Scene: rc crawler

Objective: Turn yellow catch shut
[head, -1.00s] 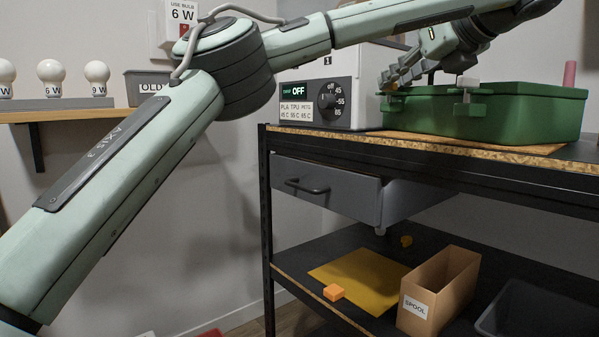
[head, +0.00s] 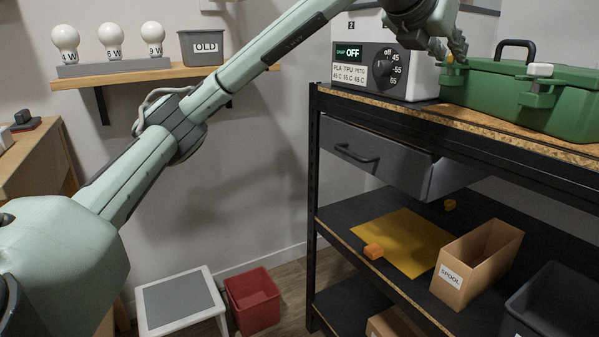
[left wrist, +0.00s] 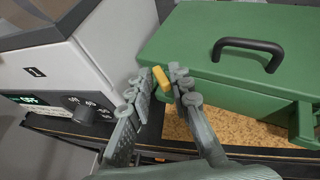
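The green case (head: 575,102) stands with its lid down on the bench top at the right. It also shows in the left wrist view (left wrist: 230,75), with its black handle. The yellow catch (left wrist: 161,79) is on the case's front edge, near its left end; in the head view only a bit of it (head: 450,59) shows beside my gripper. My left gripper (left wrist: 161,84) is at the catch, a finger on each side of it, with a narrow gap between the fingertips. I cannot tell whether they touch it. A second catch, white-topped (head: 540,71), is further right. My right gripper is out of view.
A white dryer box (head: 385,72) with a dial stands close left of the case. The bench edge (head: 500,130) runs in front. Below are a drawer (head: 365,155) and a shelf with a spool box (head: 478,262).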

